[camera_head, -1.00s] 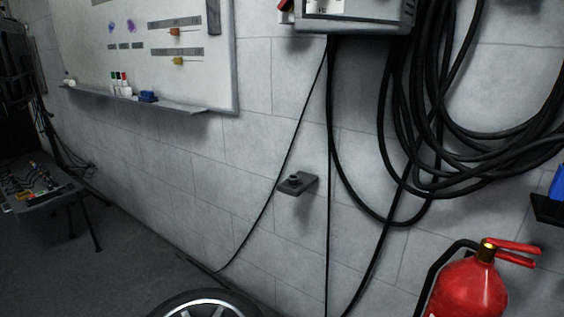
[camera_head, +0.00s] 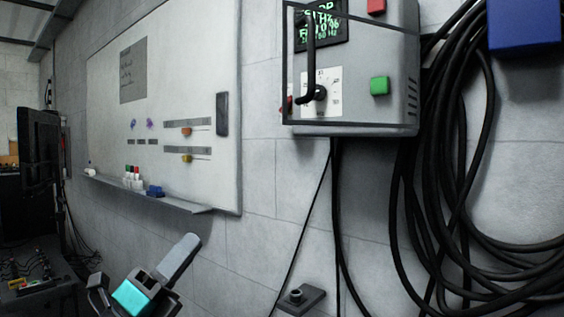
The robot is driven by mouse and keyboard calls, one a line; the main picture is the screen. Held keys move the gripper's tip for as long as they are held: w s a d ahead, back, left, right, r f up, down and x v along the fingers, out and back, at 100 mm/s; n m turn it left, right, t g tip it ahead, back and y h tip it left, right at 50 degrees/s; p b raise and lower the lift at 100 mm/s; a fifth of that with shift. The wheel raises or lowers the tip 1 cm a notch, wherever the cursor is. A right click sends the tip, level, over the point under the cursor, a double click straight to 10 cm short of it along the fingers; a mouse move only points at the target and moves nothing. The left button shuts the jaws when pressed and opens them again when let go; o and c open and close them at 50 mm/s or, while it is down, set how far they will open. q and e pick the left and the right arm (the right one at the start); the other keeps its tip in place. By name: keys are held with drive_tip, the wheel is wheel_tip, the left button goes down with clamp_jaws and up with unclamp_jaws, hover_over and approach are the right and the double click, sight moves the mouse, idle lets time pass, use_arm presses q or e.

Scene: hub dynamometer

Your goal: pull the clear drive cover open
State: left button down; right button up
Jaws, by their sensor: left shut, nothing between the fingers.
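The drive box (camera_head: 398,60) is a grey wall unit at the upper right, cut off by the top edge. It has a lit green-on-black display and a dial on a white plate. The clear drive cover (camera_head: 287,70) shows as a thin dark frame over the box's front, with a black bar handle (camera_head: 309,60) standing upright near its left side. I cannot tell whether it is fully closed. My left gripper (camera_head: 186,248) is at the lower left, shut and empty, pointing up and right, well apart from the cover. My right gripper is not in view.
Thick black hoses (camera_head: 440,170) hang at the right of the box. A whiteboard (camera_head: 190,80) with a marker ledge (camera_head: 150,194) is on the left wall. A small dark wall bracket (camera_head: 304,297) sits below the box. A blue box (camera_head: 522,25) is at the top right.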

use_arm(q)
drive_tip(key=s+d+r+m+g+h, duration=0.2)
drive_tip(key=r+m+g, duration=0.6)
drive_tip(key=m, duration=0.4)
drive_tip(key=s+d+r+m+g+h, duration=0.25)
drive_tip(key=r+m+g, duration=0.55)
drive_tip(key=m, duration=0.4)
drive_tip(key=m+t+y+b, duration=0.15)
drive_tip(key=m+y, duration=0.45)
drive_tip(key=m, duration=0.6)
approach(278, 53)
drive_tip(key=s+f, duration=0.1)
drive_tip(key=s, duration=0.2)
drive_tip(key=shift+g, duration=0.25)
drive_tip(key=shift+w+d+f, duration=0.1)
drive_tip(key=shift+w+d, duration=0.2)
drive_tip(key=shift+d, duration=1.3)
drive_tip(key=shift+w+d+r, duration=0.1)
drive_tip(key=shift+w+d, duration=0.2)
drive_tip(key=shift+d, duration=1.3)
drive_tip(key=shift+w+d+f, duration=0.1)
drive_tip(key=shift+w+d, duration=0.25)
drive_tip(key=shift+d, duration=1.2)
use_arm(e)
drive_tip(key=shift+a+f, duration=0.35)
